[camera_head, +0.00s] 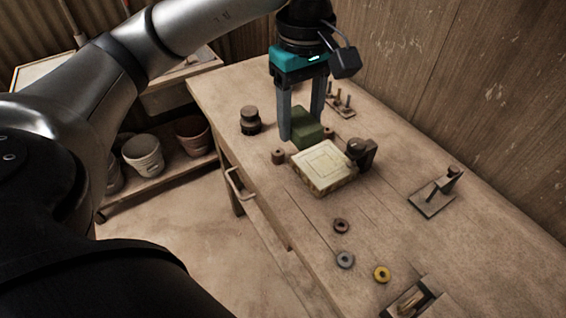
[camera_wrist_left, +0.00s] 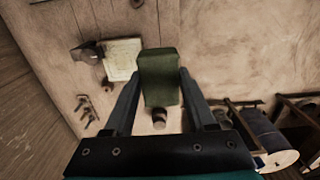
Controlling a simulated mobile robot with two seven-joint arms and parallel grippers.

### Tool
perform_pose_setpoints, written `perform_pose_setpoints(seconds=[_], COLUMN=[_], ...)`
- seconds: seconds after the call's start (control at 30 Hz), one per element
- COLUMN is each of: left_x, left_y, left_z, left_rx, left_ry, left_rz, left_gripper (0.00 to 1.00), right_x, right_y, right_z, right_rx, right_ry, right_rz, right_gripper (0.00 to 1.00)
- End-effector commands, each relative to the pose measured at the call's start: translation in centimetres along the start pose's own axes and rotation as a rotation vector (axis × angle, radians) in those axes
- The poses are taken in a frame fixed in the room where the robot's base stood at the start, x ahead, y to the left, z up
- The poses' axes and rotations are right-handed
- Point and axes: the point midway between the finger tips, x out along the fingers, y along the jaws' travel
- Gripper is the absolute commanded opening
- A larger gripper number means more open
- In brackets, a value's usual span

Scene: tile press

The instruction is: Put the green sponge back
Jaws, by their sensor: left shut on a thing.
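The green sponge (camera_head: 308,126) is a dark green block between the fingers of my left gripper (camera_head: 300,130). It also shows in the left wrist view (camera_wrist_left: 160,78), where the left gripper's fingers (camera_wrist_left: 158,90) lie along its two sides. My left gripper is shut on it, just behind the pale square tile (camera_head: 323,166) on the bench. Whether the sponge touches the bench cannot be told. My right gripper is not in view.
On the wooden bench (camera_head: 400,250) a dark round jar (camera_head: 250,120) stands left of the sponge. A clamp (camera_head: 362,152) sits at the tile's right corner. A stamp on a plate (camera_head: 436,192) and several small rings (camera_head: 341,226) lie nearer. A peg rack (camera_head: 340,104) stands behind.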

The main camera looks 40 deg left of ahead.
Motion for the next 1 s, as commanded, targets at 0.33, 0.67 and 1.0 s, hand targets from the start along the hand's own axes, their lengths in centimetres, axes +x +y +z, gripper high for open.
perform_pose_setpoints(seconds=[0.33, 0.67, 1.0], left_x=[5.8, 13.8, 17.0], left_y=[-0.4, -0.5, -0.4], left_z=[0.2, 0.1, 0.1], left_rx=[0.004, 0.002, 0.003], left_ry=[-0.004, -0.002, -0.001], left_rz=[-0.014, -0.012, -0.009], left_gripper=[0.12, 0.12, 0.12], right_x=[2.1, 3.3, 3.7], right_y=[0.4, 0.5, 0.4], right_z=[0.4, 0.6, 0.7], right_rx=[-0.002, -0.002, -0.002], right_ry=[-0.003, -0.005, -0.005], right_rz=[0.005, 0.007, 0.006], right_gripper=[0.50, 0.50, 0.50])
